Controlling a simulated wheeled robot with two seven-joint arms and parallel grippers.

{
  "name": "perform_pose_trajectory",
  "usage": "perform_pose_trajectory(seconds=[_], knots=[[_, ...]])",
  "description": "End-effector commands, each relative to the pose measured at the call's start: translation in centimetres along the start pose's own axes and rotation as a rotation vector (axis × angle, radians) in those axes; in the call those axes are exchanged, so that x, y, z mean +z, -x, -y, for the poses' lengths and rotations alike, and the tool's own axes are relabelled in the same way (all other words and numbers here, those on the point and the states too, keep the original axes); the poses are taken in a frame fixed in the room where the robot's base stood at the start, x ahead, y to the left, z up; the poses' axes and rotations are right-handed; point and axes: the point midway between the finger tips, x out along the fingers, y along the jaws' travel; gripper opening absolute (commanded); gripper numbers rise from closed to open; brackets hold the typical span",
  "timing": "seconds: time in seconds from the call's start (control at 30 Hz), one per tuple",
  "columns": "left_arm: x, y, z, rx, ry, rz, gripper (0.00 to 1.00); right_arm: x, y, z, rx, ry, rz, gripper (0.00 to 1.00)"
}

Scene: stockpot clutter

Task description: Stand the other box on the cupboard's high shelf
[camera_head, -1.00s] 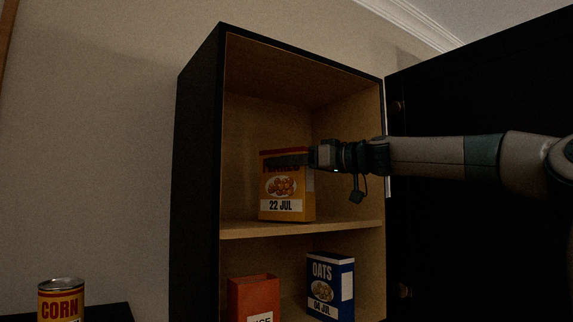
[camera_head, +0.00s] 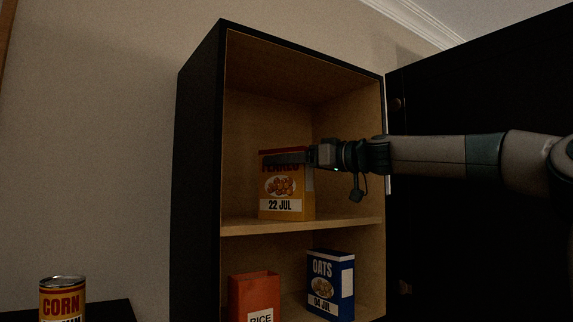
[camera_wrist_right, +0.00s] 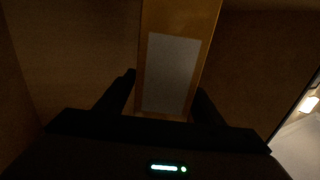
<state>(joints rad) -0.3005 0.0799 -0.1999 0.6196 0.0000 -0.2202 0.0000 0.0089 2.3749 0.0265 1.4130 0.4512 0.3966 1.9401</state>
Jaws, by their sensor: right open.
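A yellow flakes box (camera_head: 285,200) marked 22 JUL stands upright on the cupboard's high shelf (camera_head: 300,227). My right gripper (camera_head: 285,159) reaches in from the right at the box's upper part, and one finger crosses its printed name. In the right wrist view the box (camera_wrist_right: 172,70) shows its narrow side with a pale panel, between the two spread fingers of the gripper (camera_wrist_right: 165,95). The gripper is open around the box; I cannot tell whether a finger touches it. A blue oats box (camera_head: 330,285) marked 04 JUL stands on the shelf below. My left gripper is not in view.
An orange rice box (camera_head: 254,292) stands left of the oats on the lower shelf. The cupboard's dark door (camera_head: 480,235) is swung open at the right, behind my arm. A corn can (camera_head: 62,300) stands on a dark surface at the lower left.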

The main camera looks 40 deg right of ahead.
Motion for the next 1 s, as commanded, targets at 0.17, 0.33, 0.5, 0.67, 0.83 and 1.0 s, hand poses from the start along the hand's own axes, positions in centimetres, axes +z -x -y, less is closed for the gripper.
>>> perform_pose_trajectory(seconds=[0.17, 0.33, 0.5, 0.67, 0.83, 1.0], knots=[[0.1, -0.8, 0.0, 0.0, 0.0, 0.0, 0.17, 0.1, 1.4, 0.0, 0.0, 0.001, -0.002, 0.62], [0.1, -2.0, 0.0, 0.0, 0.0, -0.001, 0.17, 0.3, 3.7, 0.1, 0.0, 0.002, -0.003, 0.62], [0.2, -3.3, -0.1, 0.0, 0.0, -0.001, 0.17, 0.3, 6.8, 0.0, 0.001, 0.002, -0.003, 0.62], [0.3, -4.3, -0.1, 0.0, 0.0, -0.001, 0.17, 0.3, 9.5, 0.0, 0.0, 0.002, -0.003, 0.62], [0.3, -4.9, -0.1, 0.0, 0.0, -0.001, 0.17, 0.1, 11.3, 0.0, 0.0, 0.002, -0.001, 0.62], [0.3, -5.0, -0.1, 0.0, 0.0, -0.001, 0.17, 0.1, 12.0, 0.0, 0.0, 0.001, -0.001, 0.62]])
